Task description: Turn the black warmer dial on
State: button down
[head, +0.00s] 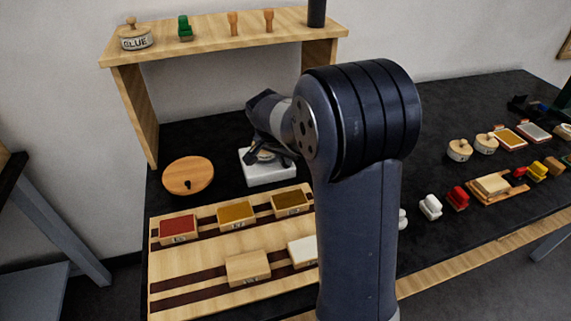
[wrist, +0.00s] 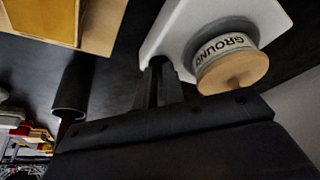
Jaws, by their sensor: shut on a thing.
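The white warmer (head: 268,172) stands on the black bench behind the striped wooden board. It also shows in the wrist view (wrist: 158,38). A round pot (wrist: 232,62) labelled GROUND, with a wooden lid, sits on it. My gripper (head: 256,155) reaches down at the warmer from behind my arm. In the wrist view its two dark fingers (wrist: 159,72) are close together against the warmer's edge, beside the pot. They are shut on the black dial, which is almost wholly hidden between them. Its turned angle cannot be told.
A round wooden disc (head: 188,176) lies left of the warmer. The striped board (head: 180,262) holds several small colour trays. A wooden shelf (head: 200,48) with a GLUE pot (head: 135,38) stands behind. Jars, brushes and small blocks crowd the right side.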

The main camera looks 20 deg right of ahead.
jog(key=m, duration=0.1)
jog(key=m+g+b, duration=0.1)
jog(key=m, duration=0.1)
jog(key=m+h, duration=0.1)
jog(key=shift+w+a+m, duration=0.15)
jog(key=shift+w+m, duration=0.1)
jog(key=shift+m, duration=0.05)
jog(key=m+g, duration=0.2)
jog(key=m, duration=0.2)
jog(key=shift+w, duration=0.15)
jog(key=shift+m, duration=0.3)
jog(key=c, duration=1.5)
grip_release()
jog(key=shift+r, duration=0.15)
jog(key=v, duration=1)
jog(key=shift+w+a+r, duration=0.15)
jog(key=shift+a+r, duration=0.1)
jog(key=shift+a, duration=0.05)
jog(key=shift+f, duration=0.1)
